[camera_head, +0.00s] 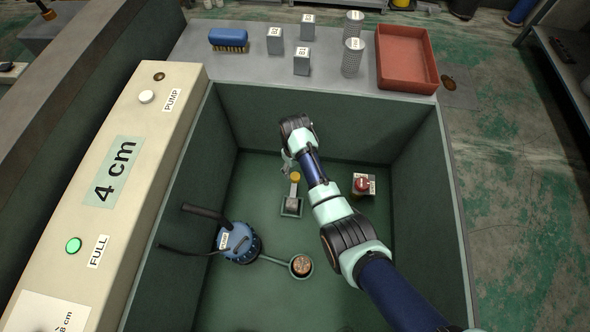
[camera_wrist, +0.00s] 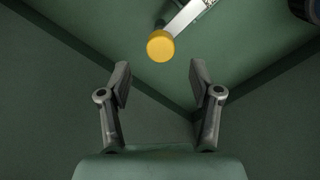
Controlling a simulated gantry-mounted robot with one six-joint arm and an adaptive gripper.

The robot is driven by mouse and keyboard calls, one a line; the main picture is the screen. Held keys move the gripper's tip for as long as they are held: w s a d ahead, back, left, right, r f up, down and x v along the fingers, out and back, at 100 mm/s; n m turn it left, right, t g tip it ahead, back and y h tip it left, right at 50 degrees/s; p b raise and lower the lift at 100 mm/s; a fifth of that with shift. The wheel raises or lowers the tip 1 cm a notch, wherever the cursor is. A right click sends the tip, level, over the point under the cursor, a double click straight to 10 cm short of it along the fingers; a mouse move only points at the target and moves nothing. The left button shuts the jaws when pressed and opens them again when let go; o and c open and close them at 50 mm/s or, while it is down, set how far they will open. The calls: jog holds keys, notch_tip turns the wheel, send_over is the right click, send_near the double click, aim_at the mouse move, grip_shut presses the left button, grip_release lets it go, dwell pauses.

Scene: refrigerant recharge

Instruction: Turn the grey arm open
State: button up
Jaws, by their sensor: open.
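The grey arm (camera_head: 291,192) stands low in the green-walled tank, on a small square base. A round yellow knob (camera_head: 295,176) caps its end. In the wrist view the grey arm (camera_wrist: 187,16) enters from the top, with the yellow knob (camera_wrist: 161,46) at its near end. My gripper (camera_head: 287,166) is close to the knob in the head view, partly hidden by my own wrist. In the wrist view my gripper (camera_wrist: 158,78) is open with nothing between its fingers. The knob lies just beyond the fingertips, apart from them.
A blue pump-like unit (camera_head: 238,243) with dark hoses stands at the tank's left, joined to a round cup (camera_head: 301,266). A red knob on a block (camera_head: 361,185) stands at the right. The back ledge holds a red tray (camera_head: 405,86), grey blocks and a brush (camera_head: 228,40).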

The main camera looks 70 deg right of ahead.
aim_at(295, 176)
notch_tip(295, 176, down, 6)
jog(key=b, duration=0.2)
jog(key=shift+b, duration=0.4)
jog(key=shift+r, duration=0.1)
grip_shut()
